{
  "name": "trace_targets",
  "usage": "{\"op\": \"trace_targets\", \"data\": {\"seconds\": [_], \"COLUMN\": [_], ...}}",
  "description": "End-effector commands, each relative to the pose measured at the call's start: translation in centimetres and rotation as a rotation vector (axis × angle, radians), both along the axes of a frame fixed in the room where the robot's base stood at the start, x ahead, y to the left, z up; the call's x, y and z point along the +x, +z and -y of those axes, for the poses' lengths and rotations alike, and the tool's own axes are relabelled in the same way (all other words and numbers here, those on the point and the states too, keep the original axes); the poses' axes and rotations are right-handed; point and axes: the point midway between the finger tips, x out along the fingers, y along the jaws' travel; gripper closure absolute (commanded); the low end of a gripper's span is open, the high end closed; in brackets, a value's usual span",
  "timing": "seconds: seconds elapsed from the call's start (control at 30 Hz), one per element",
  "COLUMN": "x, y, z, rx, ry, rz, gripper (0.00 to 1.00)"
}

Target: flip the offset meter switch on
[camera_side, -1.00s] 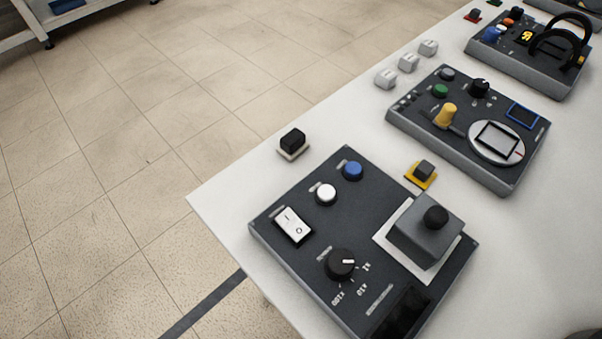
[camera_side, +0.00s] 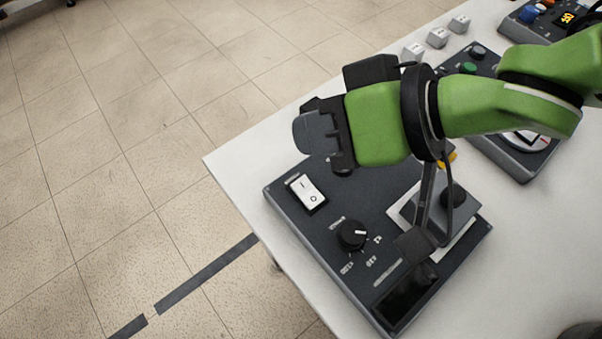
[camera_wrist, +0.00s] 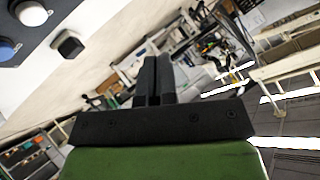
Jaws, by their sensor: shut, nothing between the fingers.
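A white rocker switch (camera_side: 307,192) marked with a line and a circle sits at the left of the nearest dark panel (camera_side: 325,228). I cannot tell which side is pressed, nor read the panel's name. My gripper (camera_side: 313,133) hangs over the panel's far edge in the side view, above and beyond the switch and apart from it. In the wrist view its two black fingers (camera_wrist: 152,78) lie together with nothing between them. The switch does not show in the wrist view.
A black knob (camera_side: 352,235) and a grey box with a black ball top (camera_side: 452,196) are on the same panel. My arm covers its far buttons; a white button (camera_wrist: 30,12) and a blue button (camera_wrist: 5,48) show in the wrist view. A black block (camera_wrist: 68,43) stands nearby.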

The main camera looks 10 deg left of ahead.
Motion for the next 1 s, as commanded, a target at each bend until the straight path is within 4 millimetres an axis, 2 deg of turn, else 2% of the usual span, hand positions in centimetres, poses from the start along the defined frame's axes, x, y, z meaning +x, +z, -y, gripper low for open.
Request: {"op": "trace_targets", "data": {"seconds": [0.23,0.37,0.8,1.0], "x": [0.1,0.2,0.9,1.0], "y": [-0.1,-0.8,-6.6,-8.2], "z": [0.0,0.0,-0.6,-0.8], "rx": [-0.001,-0.003,-0.005,-0.002], "ry": [-0.002,-0.003,-0.006,-0.003], "rz": [0.000,0.000,0.001,0.002], "gripper": [1.00,1.00,1.00,1.00]}}
